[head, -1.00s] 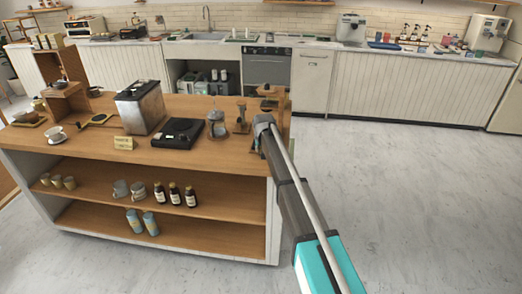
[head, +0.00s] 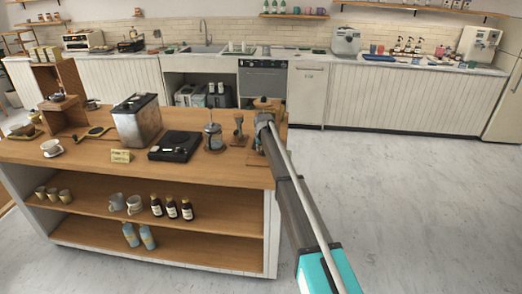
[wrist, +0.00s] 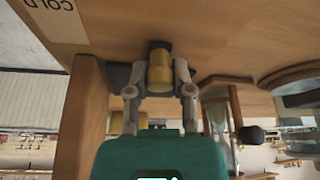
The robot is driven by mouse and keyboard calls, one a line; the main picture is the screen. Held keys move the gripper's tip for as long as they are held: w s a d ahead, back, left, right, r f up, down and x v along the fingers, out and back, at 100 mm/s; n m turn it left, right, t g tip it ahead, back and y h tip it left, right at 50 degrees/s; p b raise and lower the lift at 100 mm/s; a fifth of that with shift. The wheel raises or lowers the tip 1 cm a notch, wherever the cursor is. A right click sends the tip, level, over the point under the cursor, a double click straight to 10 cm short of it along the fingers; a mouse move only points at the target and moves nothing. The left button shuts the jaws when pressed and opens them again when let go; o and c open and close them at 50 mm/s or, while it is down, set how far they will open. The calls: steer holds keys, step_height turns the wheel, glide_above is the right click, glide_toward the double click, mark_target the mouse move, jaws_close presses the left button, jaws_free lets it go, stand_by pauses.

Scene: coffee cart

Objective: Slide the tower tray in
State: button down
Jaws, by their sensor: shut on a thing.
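The wooden tower (head: 266,103) stands at the right end of the cart top, partly hidden by my arm in the head view. My gripper (wrist: 160,90) is at the tower, with its two fingers closed on either side of a short brass-coloured knob (wrist: 160,72). A dark flat piece, seemingly the tower tray (wrist: 119,75), shows behind the knob, close to the wooden surface. A tower post (wrist: 80,120) rises beside the left finger. How far the tray sits in the tower is hidden in the head view.
An hourglass-like glass piece (wrist: 216,118) and a glass jar (wrist: 300,92) stand close to my gripper in the wrist view. A black scale (head: 175,146) and a metal box (head: 138,120) stand farther left on the cart (head: 225,172). The floor to the right is clear.

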steer(key=shift+c, duration=2.4)
jaws_free()
steer(key=shift+w, duration=0.3)
steer(key=shift+s, duration=0.1)
steer(key=shift+s, duration=0.1)
steer(key=s, duration=1.1)
steer(key=shift+s+a, duration=0.15)
steer(key=shift+s, duration=0.1)
steer(key=shift+r+p, duration=0.55)
steer(key=shift+r, duration=0.05)
steer(key=p+v, duration=1.2)
steer(key=v, duration=0.1)
steer(key=s+d+f+g, duration=0.1)
steer(key=s+d, duration=0.9)
steer(key=d, duration=0.1)
steer(key=shift+s+m+h, duration=0.3)
steer(key=shift+m, duration=0.1)
steer(key=shift+f, duration=0.15)
